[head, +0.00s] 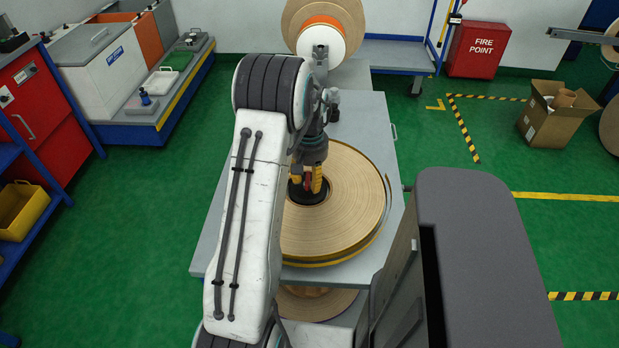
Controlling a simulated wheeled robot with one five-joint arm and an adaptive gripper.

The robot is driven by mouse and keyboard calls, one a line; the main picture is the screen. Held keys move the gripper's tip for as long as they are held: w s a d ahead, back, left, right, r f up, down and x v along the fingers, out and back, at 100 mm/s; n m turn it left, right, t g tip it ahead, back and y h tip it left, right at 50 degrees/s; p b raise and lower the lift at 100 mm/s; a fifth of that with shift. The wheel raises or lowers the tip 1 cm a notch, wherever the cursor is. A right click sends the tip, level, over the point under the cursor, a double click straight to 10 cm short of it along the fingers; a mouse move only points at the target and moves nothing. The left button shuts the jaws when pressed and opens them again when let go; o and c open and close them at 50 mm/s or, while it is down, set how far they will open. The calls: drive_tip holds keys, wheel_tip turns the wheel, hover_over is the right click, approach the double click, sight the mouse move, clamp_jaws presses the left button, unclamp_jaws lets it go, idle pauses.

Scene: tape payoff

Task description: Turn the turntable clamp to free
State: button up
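The turntable carries a large tan tape coil (345,205) on the grey bench, with a yellow-edged layer showing below the coil's front rim. At the coil's centre is a black hub (306,195), where the clamp appears to be, with a small red part between my fingers. My gripper (308,188) points down over this hub with its yellow fingers around the red part. I cannot tell whether the fingers touch it or how far they are closed. My arm hides the coil's left side and part of the hub, so the clamp's setting cannot be read.
The grey bench top (372,115) has free room behind the coil. A tan reel with an orange and white core (322,38) stands upright at the back. A red fire point box (478,50) and a cardboard box (556,113) stand on the green floor at right.

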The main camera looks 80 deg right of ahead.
sight(309, 178)
drive_tip(key=shift+o, duration=0.7)
drive_tip(key=shift+r, duration=0.1)
drive_tip(key=shift+r, duration=0.15)
wheel_tip(309, 178, up, 12)
drive_tip(key=shift+f, duration=0.2)
idle(0.5)
